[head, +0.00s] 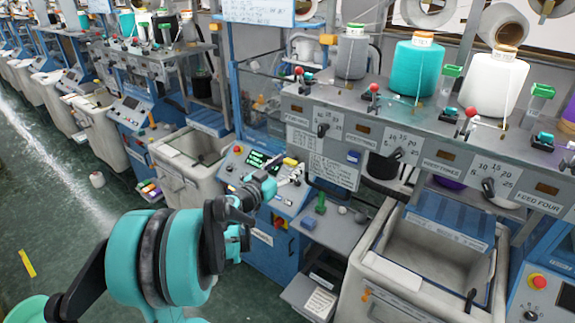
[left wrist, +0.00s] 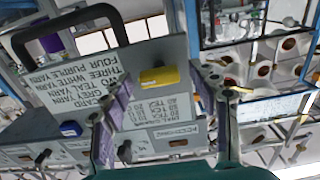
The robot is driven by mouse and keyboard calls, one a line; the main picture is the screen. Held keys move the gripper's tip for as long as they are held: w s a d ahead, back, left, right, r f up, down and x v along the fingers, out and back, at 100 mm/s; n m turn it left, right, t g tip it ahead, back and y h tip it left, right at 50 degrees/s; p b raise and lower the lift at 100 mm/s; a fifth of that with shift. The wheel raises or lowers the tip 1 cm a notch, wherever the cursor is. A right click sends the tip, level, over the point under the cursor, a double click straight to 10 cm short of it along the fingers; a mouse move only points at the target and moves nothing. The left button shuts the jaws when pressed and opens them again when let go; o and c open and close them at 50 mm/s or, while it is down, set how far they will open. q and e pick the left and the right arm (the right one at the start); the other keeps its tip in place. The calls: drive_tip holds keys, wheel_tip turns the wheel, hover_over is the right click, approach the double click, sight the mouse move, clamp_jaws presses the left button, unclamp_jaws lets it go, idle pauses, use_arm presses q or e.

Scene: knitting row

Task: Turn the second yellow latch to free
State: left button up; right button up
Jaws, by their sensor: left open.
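A yellow latch (head: 290,161) sits on the machine front left of the white printed card (head: 333,171) in the head view. In the left wrist view the yellow latch (left wrist: 158,77) lies against the grey panel, between the lines of sight of my two fingers. A blue latch (head: 353,157) is to its right in the head view; it also shows in the left wrist view (left wrist: 70,128). My left gripper (head: 288,183) is open and empty, just below and apart from the yellow latch. Its spread fingers show in the left wrist view (left wrist: 165,108). My right gripper is out of view.
A blue control box with a green-lit display (head: 262,160) stands close beside my left gripper. A small shelf (head: 338,228) with a green peg (head: 321,203) is to the right. A white bin (head: 425,265) is further right. A black handle (left wrist: 60,30) is near the card.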

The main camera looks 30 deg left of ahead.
use_arm(q)
drive_tip(key=c, duration=1.2)
drive_tip(key=shift+o, duration=0.2)
drive_tip(key=shift+n, duration=0.3)
drive_tip(key=n+b, duration=0.2)
drive_tip(key=n, duration=0.1)
drive_tip(key=shift+f+n, duration=0.1)
drive_tip(key=shift+n, duration=0.2)
drive_tip(key=n+b, duration=0.1)
drive_tip(key=n, duration=0.3)
drive_tip(key=shift+b, duration=0.3)
drive_tip(key=n+b, duration=0.1)
drive_tip(key=n, duration=0.4)
drive_tip(key=shift+n+b, duration=0.5)
drive_tip(key=shift+n, duration=1.8)
drive_tip(key=o, duration=1.2)
drive_tip(key=shift+a, duration=0.1)
drive_tip(key=shift+c, duration=0.2)
